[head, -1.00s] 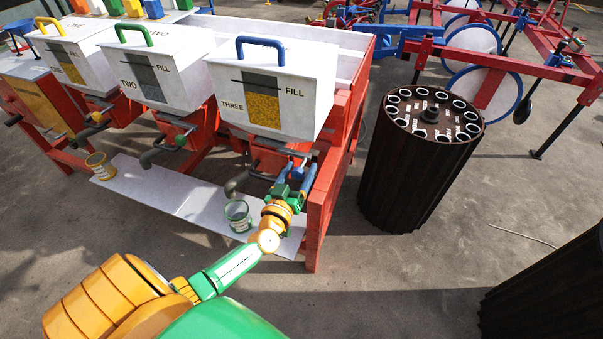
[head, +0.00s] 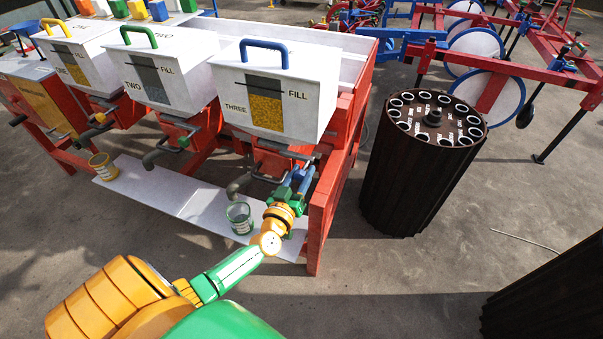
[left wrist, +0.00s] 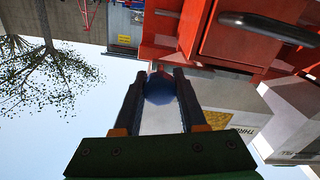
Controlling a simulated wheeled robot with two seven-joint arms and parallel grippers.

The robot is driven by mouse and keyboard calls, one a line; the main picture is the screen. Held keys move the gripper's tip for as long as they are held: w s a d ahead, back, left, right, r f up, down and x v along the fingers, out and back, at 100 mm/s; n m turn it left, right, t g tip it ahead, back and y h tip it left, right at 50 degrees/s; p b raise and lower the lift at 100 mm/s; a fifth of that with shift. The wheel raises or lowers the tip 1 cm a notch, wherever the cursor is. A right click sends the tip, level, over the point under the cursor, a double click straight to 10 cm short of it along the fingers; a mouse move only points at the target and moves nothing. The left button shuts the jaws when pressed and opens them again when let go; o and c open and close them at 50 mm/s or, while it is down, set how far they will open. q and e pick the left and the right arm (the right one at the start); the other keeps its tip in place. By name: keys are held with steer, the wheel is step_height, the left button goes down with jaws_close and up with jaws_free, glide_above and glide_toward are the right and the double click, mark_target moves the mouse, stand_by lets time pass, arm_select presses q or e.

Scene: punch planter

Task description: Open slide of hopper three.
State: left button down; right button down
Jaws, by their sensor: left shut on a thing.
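Hopper three (head: 311,110) is a white box with a blue handle and a fill window, at the right end of the red frame. My left gripper (head: 300,178) is under its right side, beside the red outlet housing. In the left wrist view my left gripper (left wrist: 160,97) is shut on a round blue knob (left wrist: 160,88). The slide itself is mostly hidden by the gripper, so I cannot tell how far out it is. The grey spout (head: 239,186) of hopper three is left of the gripper, above a green cup (head: 239,218). My right gripper is not in view.
Hopper two (head: 187,90) and hopper one (head: 95,57) stand to the left. A yellow cup (head: 103,167) is on the white shelf (head: 180,195). The red end post (head: 320,225) is close right of my gripper. A dark drum (head: 425,165) stands farther right.

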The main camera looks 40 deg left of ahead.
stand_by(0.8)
arm_select(q)
steer(key=shift+s+d+r+p, duration=0.1)
steer(key=shift+s+d+p, duration=0.05)
steer(key=shift+s+p, duration=0.25)
steer(key=p+v, duration=0.2)
steer(key=v, duration=0.2)
steer(key=shift+s, duration=0.1)
steer(key=shift+s+f, duration=0.1)
steer(key=shift+f, duration=0.2)
steer(key=c, duration=0.6)
jaws_free()
steer(key=shift+o, duration=0.7)
steer(key=shift+s, duration=0.15)
